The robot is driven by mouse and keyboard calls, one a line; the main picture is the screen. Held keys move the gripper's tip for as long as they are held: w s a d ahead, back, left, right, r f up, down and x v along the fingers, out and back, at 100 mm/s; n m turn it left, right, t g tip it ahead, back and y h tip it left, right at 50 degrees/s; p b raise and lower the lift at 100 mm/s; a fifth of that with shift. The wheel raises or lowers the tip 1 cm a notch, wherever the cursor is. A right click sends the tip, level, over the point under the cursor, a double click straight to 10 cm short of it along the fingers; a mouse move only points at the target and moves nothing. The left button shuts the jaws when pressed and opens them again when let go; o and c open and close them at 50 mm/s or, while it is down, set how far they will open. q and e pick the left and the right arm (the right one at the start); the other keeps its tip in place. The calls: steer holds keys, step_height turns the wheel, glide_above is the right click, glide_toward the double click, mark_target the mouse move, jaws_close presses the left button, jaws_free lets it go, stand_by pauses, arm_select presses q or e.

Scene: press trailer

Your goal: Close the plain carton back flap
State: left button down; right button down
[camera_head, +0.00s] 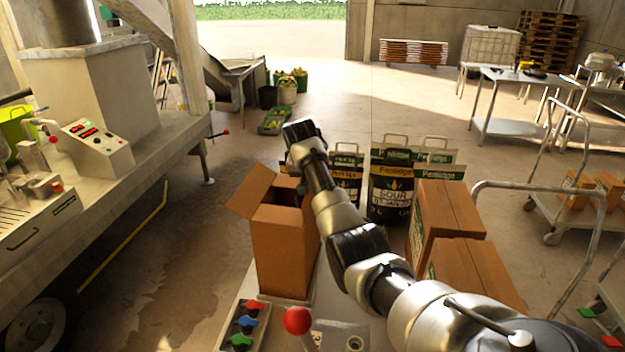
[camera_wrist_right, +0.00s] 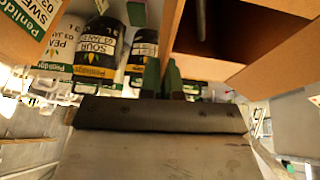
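The plain brown carton (camera_head: 281,255) stands upright in front of me with its top open. Its left flap (camera_head: 252,190) sticks outward. A small brown piece at its far edge may be the back flap; my right arm covers much of that area. The open carton (camera_wrist_right: 238,75) also shows in the right wrist view, with its dark inside at the upper right. My right gripper (camera_wrist_right: 163,78) has its green fingers close together with nothing visible between them, beside the carton's opening. Whether it touches a flap is unclear. My left gripper is not in view.
Labelled black containers (camera_head: 390,192) stand behind and right of the carton. Closed brown cartons (camera_head: 447,212) stand at the right. A red-knobbed lever (camera_head: 298,320) and a button box (camera_head: 243,325) are close in front. The press trailer (camera_head: 110,155) lies left; open floor lies between.

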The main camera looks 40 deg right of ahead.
steer(key=shift+r, duration=0.1)
steer(key=c, duration=1.3)
jaws_free()
steer(key=shift+c, duration=0.2)
steer(key=shift+a+r, duration=0.1)
steer(key=shift+r, duration=0.05)
steer(key=b+v, duration=0.4)
steer(key=v, duration=0.6)
steer(key=shift+r, duration=0.2)
steer(key=shift+s, duration=0.1)
